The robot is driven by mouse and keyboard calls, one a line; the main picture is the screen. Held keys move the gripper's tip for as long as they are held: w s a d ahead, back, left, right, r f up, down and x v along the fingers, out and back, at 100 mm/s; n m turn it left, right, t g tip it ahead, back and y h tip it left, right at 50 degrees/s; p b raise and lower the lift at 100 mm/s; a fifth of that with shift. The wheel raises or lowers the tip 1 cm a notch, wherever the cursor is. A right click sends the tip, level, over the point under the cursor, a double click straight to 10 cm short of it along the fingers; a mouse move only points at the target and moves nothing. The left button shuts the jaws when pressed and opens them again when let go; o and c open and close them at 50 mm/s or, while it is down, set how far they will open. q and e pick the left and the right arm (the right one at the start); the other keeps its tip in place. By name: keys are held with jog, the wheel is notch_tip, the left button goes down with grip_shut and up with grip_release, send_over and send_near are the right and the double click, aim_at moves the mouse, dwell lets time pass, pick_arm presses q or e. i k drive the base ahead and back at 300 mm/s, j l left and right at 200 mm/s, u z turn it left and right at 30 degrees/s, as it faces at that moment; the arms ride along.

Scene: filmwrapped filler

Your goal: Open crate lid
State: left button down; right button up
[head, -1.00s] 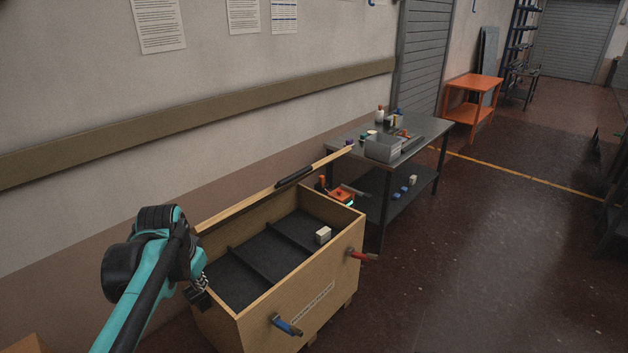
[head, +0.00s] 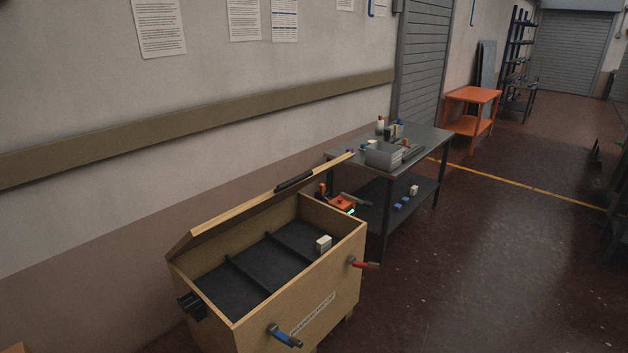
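The wooden crate (head: 345,262) stands on the floor at the lower middle of the head view. Its lid (head: 232,215) is raised along the wall side and seen nearly edge-on. A black handle (head: 295,180) sits on the lid's upper edge. The dark, divided interior (head: 235,287) is exposed, with a small pale block (head: 323,243) inside. A blue-handled latch (head: 285,336) and a red-handled latch (head: 364,264) stick out from the front. A black fitting (head: 193,306) shows on the left end. Neither of my grippers is in view.
A grey metal table (head: 430,138) with a grey bin (head: 383,155) stands beyond the crate. An orange item (head: 341,202) lies just behind the crate's far end. An orange cart (head: 473,95) stands farther back.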

aim_at(199, 234)
jog(key=i+l, duration=1.55)
